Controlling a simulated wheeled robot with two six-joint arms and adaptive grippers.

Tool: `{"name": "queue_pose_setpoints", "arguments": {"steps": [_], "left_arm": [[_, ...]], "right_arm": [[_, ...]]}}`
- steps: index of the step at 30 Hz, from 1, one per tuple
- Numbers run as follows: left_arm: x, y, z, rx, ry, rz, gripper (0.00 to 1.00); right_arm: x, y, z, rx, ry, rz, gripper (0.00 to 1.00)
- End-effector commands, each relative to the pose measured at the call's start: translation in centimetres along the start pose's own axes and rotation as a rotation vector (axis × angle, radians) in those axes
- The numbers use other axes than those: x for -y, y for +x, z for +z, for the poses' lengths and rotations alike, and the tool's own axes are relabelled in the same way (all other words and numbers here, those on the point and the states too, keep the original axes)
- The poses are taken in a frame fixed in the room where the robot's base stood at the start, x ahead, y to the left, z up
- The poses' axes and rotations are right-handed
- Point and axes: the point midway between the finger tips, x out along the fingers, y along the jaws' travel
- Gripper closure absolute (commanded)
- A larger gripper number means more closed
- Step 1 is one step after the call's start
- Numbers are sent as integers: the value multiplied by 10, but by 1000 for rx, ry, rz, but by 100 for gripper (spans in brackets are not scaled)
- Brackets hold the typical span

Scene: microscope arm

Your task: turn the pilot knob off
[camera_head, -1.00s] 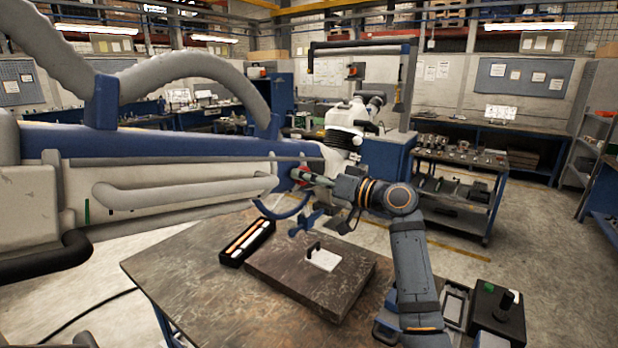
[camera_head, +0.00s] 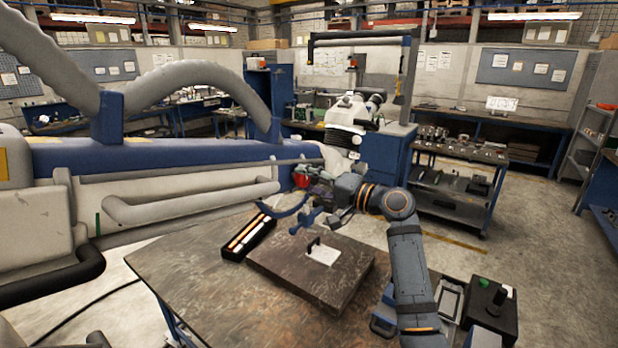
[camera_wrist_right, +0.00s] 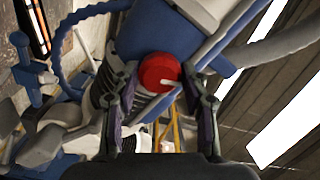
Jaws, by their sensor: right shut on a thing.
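The pilot knob is a round red knob (camera_head: 301,180) under the right end of the microscope's long blue-and-white arm (camera_head: 180,150). In the right wrist view the red knob (camera_wrist_right: 160,72) sits between the two fingers of my right gripper (camera_wrist_right: 158,88), with a white pointer-like bar across its front. My right gripper (camera_head: 318,186) reaches the knob from the right and is shut on it. The fingers partly hide the knob's sides in the wrist view. The white microscope head (camera_head: 347,120) is beyond the knob. My left gripper is out of view.
Blue handles (camera_head: 300,220) hang close below my gripper. A wheeled cart (camera_head: 462,180) stands behind on the right.

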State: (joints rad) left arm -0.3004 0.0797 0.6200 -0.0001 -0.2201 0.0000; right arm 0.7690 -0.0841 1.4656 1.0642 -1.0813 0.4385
Motion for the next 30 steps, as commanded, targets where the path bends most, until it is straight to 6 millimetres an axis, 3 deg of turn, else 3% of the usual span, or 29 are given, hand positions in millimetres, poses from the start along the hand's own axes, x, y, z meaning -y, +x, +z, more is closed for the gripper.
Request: {"name": "queue_pose_setpoints", "arguments": {"steps": [18,19,21,24,30], "left_arm": [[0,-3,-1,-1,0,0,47],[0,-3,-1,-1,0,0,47],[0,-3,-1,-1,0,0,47],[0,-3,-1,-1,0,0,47],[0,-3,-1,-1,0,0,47]], "right_arm": [[-1,0,0,1,42,1,87],[-1,0,0,1,42,2,54],[-1,0,0,1,42,1,44],[-1,0,0,0,41,1,33],[0,0,0,0,41,1,33]]}}
